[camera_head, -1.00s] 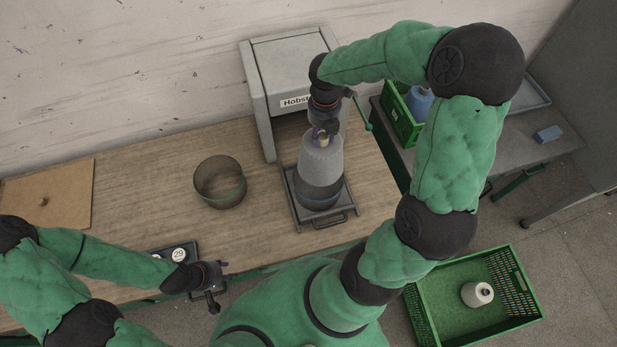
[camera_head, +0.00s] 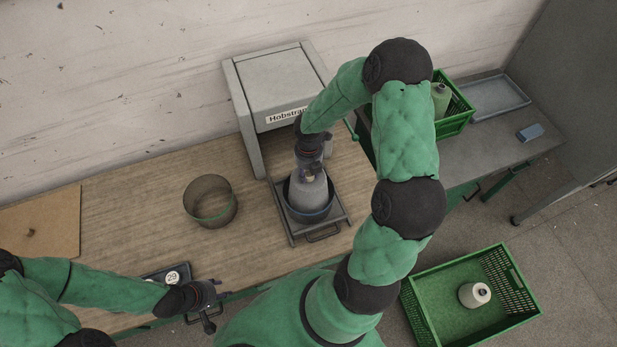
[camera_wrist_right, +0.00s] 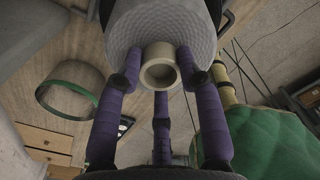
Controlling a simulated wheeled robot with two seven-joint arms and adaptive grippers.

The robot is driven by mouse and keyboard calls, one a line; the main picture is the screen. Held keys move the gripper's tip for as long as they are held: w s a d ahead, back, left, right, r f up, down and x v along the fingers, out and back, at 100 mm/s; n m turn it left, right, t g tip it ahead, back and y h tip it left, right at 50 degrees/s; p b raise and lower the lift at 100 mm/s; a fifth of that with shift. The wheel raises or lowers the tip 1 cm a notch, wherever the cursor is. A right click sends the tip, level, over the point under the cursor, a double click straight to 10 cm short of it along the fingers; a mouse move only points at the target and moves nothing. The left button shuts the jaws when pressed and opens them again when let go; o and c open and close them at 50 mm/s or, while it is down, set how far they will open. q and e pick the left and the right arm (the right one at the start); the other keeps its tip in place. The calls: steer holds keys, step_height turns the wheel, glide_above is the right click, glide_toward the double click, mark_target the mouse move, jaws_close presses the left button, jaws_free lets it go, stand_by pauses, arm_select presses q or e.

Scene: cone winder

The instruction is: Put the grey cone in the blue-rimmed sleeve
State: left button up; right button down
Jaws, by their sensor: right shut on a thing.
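The grey cone (camera_head: 308,194) stands upright in the blue-rimmed sleeve (camera_head: 291,210), which sits on the metal tray (camera_head: 339,222) in front of the machine. The sleeve's rim shows around the cone's lower part; whether the cone rests on the bottom is hidden. My right gripper (camera_head: 312,174) is above the cone and shut on the tube at its top. In the right wrist view the purple fingers close around the cone's pale tube (camera_wrist_right: 159,68), with the grey yarn (camera_wrist_right: 200,28) beyond. My left gripper (camera_head: 212,305) hovers near the table's front edge; its fingers are too small to judge.
A green-rimmed sleeve (camera_head: 210,202) stands empty on the table, left of the tray. The machine (camera_head: 277,78) is behind the tray. A green crate (camera_head: 470,324) with a pale cone (camera_head: 474,295) is on the floor at right. Another green crate (camera_head: 456,122) is on the side table.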

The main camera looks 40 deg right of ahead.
steer(key=shift+f, duration=2.05)
steer(key=c, duration=0.8)
jaws_free()
